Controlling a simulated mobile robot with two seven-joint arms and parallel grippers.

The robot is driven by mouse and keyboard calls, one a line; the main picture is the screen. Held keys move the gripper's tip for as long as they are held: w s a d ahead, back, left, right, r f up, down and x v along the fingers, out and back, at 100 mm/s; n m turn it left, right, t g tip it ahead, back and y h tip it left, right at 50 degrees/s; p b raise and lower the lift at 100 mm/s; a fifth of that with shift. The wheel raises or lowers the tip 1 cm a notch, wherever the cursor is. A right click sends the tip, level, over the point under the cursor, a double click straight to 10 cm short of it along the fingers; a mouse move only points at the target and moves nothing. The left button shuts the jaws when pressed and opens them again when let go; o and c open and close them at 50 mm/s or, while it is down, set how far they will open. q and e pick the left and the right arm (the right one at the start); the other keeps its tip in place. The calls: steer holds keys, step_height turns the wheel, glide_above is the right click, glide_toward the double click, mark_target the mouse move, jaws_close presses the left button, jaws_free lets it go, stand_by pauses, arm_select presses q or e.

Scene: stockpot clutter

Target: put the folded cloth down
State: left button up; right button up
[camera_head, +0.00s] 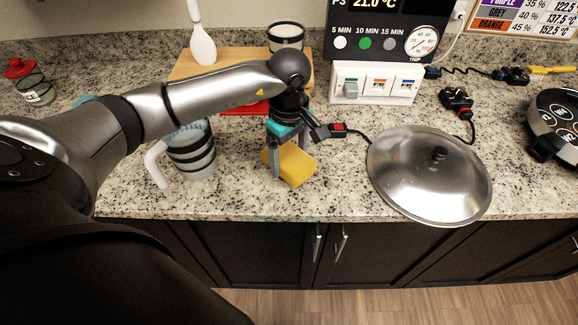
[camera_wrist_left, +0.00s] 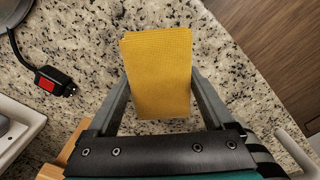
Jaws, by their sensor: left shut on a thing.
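The folded cloth (camera_head: 296,164) is yellow and sits between the fingers of my left gripper (camera_head: 290,168), just over or on the granite counter near its front edge. In the left wrist view the cloth (camera_wrist_left: 158,70) shows as a folded rectangle with a finger of my left gripper (camera_wrist_left: 157,88) on each side. The gripper is shut on it. I cannot tell whether the cloth touches the counter. My right gripper is not in view.
A striped pitcher with a white handle (camera_head: 190,152) stands close left of the cloth. A steel lid (camera_head: 425,180) lies to the right. A black plug (camera_wrist_left: 52,82) with a red switch lies behind. A wooden board (camera_head: 190,68) and a white switch panel (camera_head: 374,83) stand farther back.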

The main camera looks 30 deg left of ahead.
mark_target(289, 166)
arm_select(q)
steer(key=shift+f, duration=2)
steer(key=shift+f, duration=0.1)
steer(key=o, duration=1.2)
steer(key=shift+r, duration=0.4)
step_height(289, 166, up, 12)
steer(key=shift+f, duration=0.25)
